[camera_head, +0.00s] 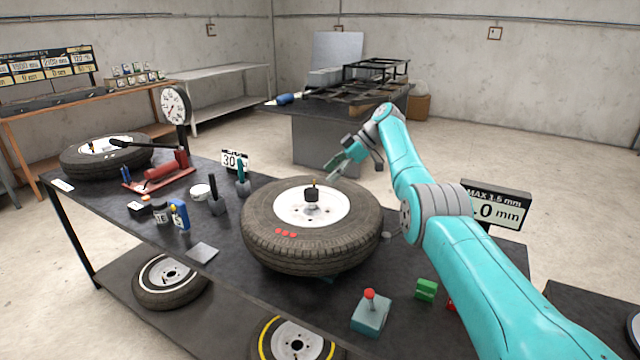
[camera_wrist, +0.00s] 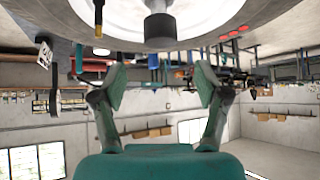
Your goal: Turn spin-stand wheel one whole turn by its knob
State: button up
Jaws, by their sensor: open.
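The spin-stand wheel (camera_head: 265,238) is a black tyre with a white rim, lying flat on its stand on the dark bench. A black cylinder (camera_head: 312,195) stands at its centre; it hangs at the top of the wrist view (camera_wrist: 160,30), which looks upside down. A thin upright peg with a brass-coloured part (camera_head: 315,182) shows just behind it, probably the knob; a similar peg shows left of the cylinder in the wrist view (camera_wrist: 98,30). My gripper (camera_head: 334,170) is open and empty near the wheel's far side. Its spread fingers (camera_wrist: 160,82) touch nothing visible.
A teal box with a red button (camera_head: 371,314) and green blocks (camera_head: 427,290) are at the front right. A "30" sign (camera_head: 234,160), small tools and a dial gauge (camera_head: 175,105) stand to the left.

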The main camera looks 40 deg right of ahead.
jog(key=shift+v, duration=1.4)
